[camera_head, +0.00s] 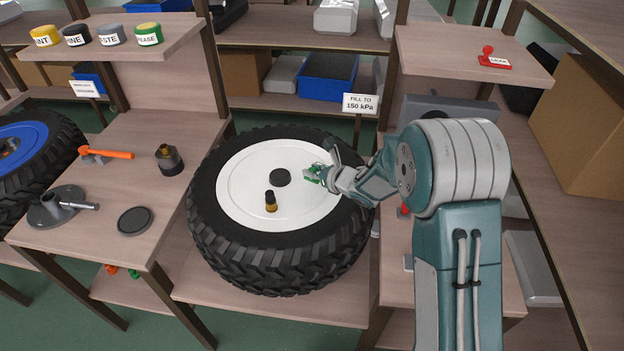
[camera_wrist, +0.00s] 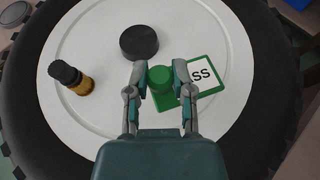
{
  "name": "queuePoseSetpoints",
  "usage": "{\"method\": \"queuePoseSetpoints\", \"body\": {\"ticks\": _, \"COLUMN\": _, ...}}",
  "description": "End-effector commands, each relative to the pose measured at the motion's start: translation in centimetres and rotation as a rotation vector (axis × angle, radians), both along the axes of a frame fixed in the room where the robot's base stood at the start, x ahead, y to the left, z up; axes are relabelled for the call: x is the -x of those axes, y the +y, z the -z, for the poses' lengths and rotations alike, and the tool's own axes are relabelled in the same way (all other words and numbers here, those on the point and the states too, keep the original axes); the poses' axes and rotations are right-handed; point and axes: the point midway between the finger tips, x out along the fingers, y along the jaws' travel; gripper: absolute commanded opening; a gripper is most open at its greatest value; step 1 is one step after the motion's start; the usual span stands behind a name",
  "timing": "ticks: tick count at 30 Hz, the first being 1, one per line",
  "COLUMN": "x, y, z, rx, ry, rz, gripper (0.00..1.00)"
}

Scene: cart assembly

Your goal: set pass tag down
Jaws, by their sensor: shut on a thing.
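The green pass tag (camera_wrist: 205,76) has a white face with black letters, of which "SS" shows in the wrist view. My gripper (camera_wrist: 159,68) is shut on the tag's round green knob, over the white wheel disc (camera_wrist: 110,110). In the head view the tag (camera_head: 313,173) is a small green shape at the tip of my gripper (camera_head: 322,174), over the right part of the disc (camera_head: 245,210). I cannot tell whether the tag touches the disc.
A red tag (camera_head: 495,60) lies on the right shelf. A "FILL TO 150 kPa" sign (camera_head: 360,103) stands behind.

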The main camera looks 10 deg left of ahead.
Motion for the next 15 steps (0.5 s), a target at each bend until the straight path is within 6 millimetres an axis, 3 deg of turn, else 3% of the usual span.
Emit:
{"method": "queuePoseSetpoints", "body": {"ticks": 8, "x": -1.4, "y": 0.6, "z": 1.9, "rx": 0.000, "ry": 0.000, "rz": 0.000, "gripper": 0.00}}
{"method": "queuePoseSetpoints", "body": {"ticks": 15, "x": -1.5, "y": 0.5, "z": 4.9, "rx": -0.001, "ry": 0.000, "rz": 0.000, "gripper": 0.00}}
